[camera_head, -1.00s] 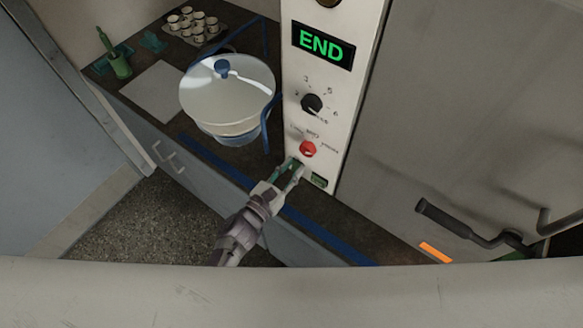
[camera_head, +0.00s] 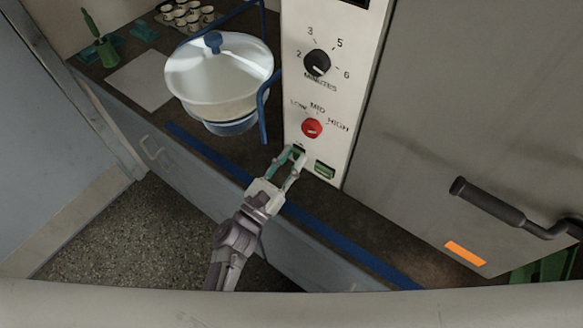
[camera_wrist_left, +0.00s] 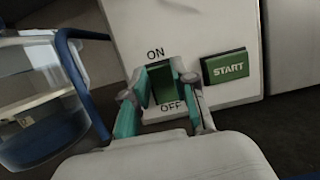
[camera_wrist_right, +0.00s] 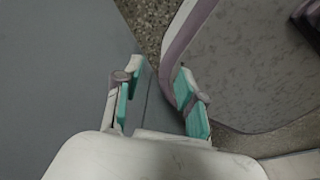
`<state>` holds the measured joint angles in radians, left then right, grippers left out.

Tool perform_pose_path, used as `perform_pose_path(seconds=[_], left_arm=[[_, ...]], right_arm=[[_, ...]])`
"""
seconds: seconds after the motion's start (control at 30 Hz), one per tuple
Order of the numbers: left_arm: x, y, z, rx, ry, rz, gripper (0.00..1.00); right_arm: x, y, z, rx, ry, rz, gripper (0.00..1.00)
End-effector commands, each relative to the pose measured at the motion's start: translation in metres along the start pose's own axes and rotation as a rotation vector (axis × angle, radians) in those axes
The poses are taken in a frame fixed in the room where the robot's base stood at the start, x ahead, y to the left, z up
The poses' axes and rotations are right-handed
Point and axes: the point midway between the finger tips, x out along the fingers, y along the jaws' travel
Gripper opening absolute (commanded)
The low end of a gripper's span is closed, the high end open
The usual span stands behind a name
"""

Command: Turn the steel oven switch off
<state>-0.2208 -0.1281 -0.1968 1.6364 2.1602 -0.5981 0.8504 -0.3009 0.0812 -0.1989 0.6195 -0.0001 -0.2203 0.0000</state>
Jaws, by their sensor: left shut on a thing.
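The oven's green rocker switch (camera_wrist_left: 164,88) sits on the white control panel (camera_wrist_left: 195,35), with ON printed above it and OFF below. My left gripper (camera_wrist_left: 160,80) has one finger on each side of the switch and is shut on it. In the head view my left gripper (camera_head: 294,153) is at the low left edge of the panel, and its fingers hide much of the switch (camera_head: 299,150). My right gripper (camera_wrist_right: 158,72) is open and empty in the right wrist view, away from the oven.
A green START button (camera_wrist_left: 224,67) is right of the switch. A red knob (camera_head: 312,128) and a black minutes dial (camera_head: 317,62) are above. The oven door handle (camera_head: 490,203) is at right.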

Motion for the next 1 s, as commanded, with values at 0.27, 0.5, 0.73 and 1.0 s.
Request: perform_pose_path(seconds=[0.27,0.5,0.73,1.0], left_arm=[[-0.001,0.0,0.0,0.0,-0.012,0.001,0.0],[-0.001,0.0,-0.001,0.0,-0.011,0.0,0.43],[-0.001,0.0,0.0,0.0,-0.011,0.0,0.52],[-0.014,0.0,-0.001,0.0,-0.01,0.001,0.52]], right_arm=[[0.005,-0.003,0.0,0.0,0.001,-0.004,0.4],[0.005,-0.003,-0.001,0.0,0.002,-0.004,0.4],[0.005,-0.003,-0.001,0.0,0.002,-0.004,0.4],[0.006,0.001,-0.001,-0.002,0.003,0.0,0.4]])
